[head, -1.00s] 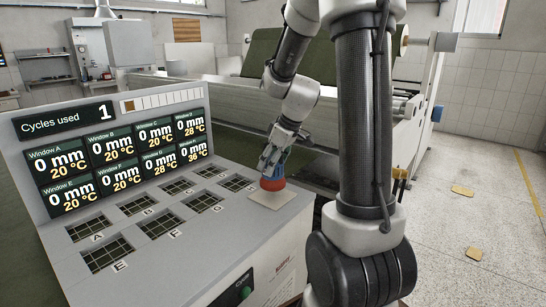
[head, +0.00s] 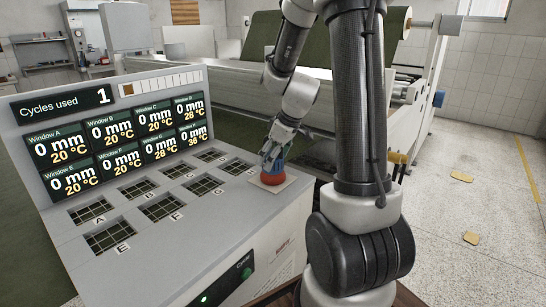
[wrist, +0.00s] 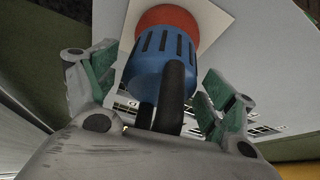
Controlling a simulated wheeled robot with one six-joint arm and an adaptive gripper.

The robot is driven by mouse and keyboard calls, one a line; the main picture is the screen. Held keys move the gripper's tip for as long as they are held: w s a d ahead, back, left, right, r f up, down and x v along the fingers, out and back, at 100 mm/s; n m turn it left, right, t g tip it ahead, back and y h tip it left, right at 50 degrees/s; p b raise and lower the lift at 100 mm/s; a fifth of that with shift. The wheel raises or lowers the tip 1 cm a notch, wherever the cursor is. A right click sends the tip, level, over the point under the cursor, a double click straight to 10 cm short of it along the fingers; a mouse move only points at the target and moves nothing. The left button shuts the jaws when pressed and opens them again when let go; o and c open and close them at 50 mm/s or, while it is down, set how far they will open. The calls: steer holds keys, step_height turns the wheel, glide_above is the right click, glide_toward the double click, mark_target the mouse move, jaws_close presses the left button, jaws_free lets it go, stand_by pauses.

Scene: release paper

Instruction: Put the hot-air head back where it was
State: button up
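The hot-air head (head: 273,178) has a red lower end and a blue slotted body. It stands on a pale square pad (head: 288,183) at the right end of the console top. In the wrist view the blue body (wrist: 163,65) and its dark handle lie between my fingers, with the red end over the pad (wrist: 215,22). My gripper (head: 274,150) is around the head from above. In the wrist view my gripper (wrist: 160,90) has its fingers spread, with a gap on both sides of the blue body. Contact at the handle's near end is hidden.
The console carries several grid windows (head: 162,207) left of the pad. Its display panel (head: 118,140) rises behind them, reading one cycle used. A machine with a green roll (head: 300,50) stands behind. The floor at the right is open, with tan pieces (head: 461,176).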

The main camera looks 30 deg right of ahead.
steer(key=shift+r, duration=0.15)
steer(key=v, duration=1.1)
steer(key=s+a+r+m+h, duration=0.1)
steer(key=s+a+r+m, duration=0.1)
steer(key=s, duration=0.8)
steer(key=s+a+r+m+h, duration=0.1)
steer(key=s+a, duration=0.4)
steer(key=s, duration=0.5)
steer(key=r+m, duration=0.1)
steer(key=m, duration=0.1)
steer(key=shift+m, duration=0.4)
